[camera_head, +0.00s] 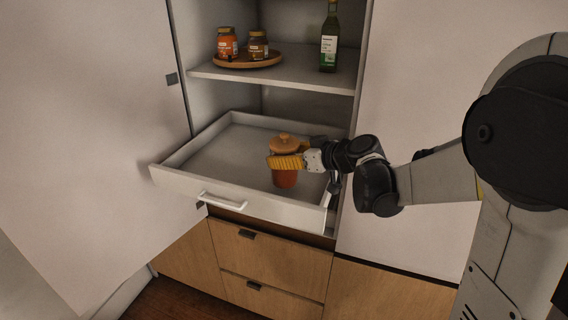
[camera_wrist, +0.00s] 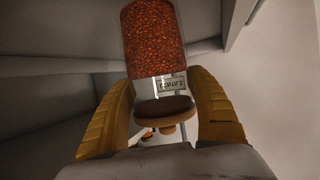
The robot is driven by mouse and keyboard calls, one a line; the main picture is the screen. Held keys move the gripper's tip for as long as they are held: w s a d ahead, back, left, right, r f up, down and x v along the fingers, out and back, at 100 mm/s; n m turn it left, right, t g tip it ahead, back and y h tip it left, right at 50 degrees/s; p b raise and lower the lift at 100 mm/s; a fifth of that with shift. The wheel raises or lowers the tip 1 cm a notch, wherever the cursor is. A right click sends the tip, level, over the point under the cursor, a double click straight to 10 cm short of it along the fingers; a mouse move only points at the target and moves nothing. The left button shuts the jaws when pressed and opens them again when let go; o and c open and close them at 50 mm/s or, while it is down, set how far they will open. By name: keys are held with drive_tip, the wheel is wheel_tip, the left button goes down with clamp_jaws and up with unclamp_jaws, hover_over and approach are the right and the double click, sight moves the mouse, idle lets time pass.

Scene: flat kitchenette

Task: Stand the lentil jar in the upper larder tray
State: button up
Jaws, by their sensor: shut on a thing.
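The lentil jar (camera_head: 285,179) has a reddish-orange body and a round wooden lid with a knob. It is upright in the head view, over the right front part of the pulled-out upper larder tray (camera_head: 215,150). I cannot tell whether its base touches the tray floor. My gripper (camera_head: 284,162) is shut on the jar, its yellow ribbed fingers across the upper part below the lid. In the wrist view the jar (camera_wrist: 155,40) appears inverted, with its label showing between the fingers of my gripper (camera_wrist: 160,84). The tray looks otherwise empty, though my arm hides its right side.
Above the tray, a shelf (camera_head: 300,79) holds a round wooden board (camera_head: 243,64) with two small jars (camera_head: 227,42), and a green bottle (camera_head: 328,40). An open door (camera_head: 90,120) stands left. Closed wooden drawers (camera_head: 270,262) lie below. The tray's left and back are clear.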

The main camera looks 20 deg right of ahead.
wheel_tip(320, 180, down, 3)
drive_tip(key=shift+w+f, duration=0.1)
drive_tip(key=shift+w, duration=0.05)
drive_tip(key=o, duration=1.4)
